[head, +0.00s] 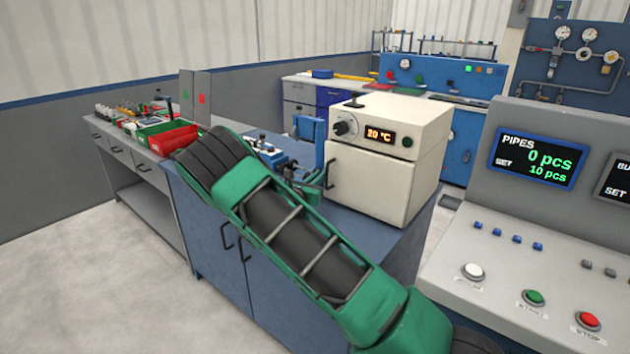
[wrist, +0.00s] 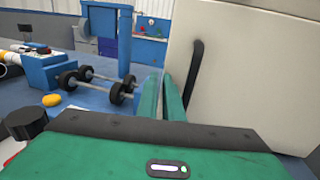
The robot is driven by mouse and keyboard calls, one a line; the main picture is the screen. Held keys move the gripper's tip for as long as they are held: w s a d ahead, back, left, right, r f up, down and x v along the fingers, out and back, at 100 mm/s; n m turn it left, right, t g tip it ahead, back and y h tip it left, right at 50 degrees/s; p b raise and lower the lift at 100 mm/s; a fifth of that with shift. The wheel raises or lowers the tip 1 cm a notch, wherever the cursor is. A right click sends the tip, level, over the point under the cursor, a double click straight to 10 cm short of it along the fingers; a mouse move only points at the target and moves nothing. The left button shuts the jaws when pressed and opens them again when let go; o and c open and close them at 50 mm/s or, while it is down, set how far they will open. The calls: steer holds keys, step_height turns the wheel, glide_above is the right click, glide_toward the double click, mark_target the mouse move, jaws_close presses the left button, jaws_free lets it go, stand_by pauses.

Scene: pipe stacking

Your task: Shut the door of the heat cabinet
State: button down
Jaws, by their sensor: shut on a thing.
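The heat cabinet (head: 426,133) is a cream box with a knob and a display reading 20 °C, standing on the blue bench. Its door (head: 374,187) is the cream front panel, with a black handle (head: 329,174) near its left edge. The door looks nearly flush; I cannot tell whether a small gap is left. In the wrist view the door (wrist: 245,70) fills the right side, with its handle (wrist: 195,75) upright. My gripper (wrist: 164,95) has its green fingers close together at the door's left edge, left of the handle. The contact itself is hardly visible.
A blue fixture (wrist: 57,70) and rollers (wrist: 122,90) stand on the bench left of the door. A yellow object (wrist: 51,99) lies nearby. A control console (head: 505,230) is at the right. Red and green bins (head: 168,138) are at the left.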

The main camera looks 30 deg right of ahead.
steer(key=shift+d+r, duration=0.25)
steer(key=shift+d, duration=0.2)
steer(key=w+a+v, duration=0.2)
steer(key=w+v, duration=0.1)
steer(key=v, duration=1.1)
steer(key=s+d+m+g+y, duration=0.3)
steer(key=s+d+m+g, duration=0.2)
steer(key=s+d+m, duration=0.5)
steer(key=s+d+m+g+y, duration=0.3)
steer(key=s+d+m+g, duration=0.3)
steer(key=s, duration=0.5)
steer(key=s+a+r+m+y, duration=0.2)
steer(key=s+m, duration=0.3)
steer(key=s, duration=0.4)
steer(key=s+a+r+m+y, duration=0.2)
steer(key=s+a+m+y, duration=0.2)
steer(key=s, duration=0.5)
steer(key=s+a+r+m+y, duration=0.1)
steer(key=s+a+m+y, duration=0.2)
steer(key=s+m, duration=0.3)
steer(key=shift+s+a+r+t, duration=0.35)
steer(key=shift+s+a, duration=0.25)
steer(key=shift+s, duration=1.45)
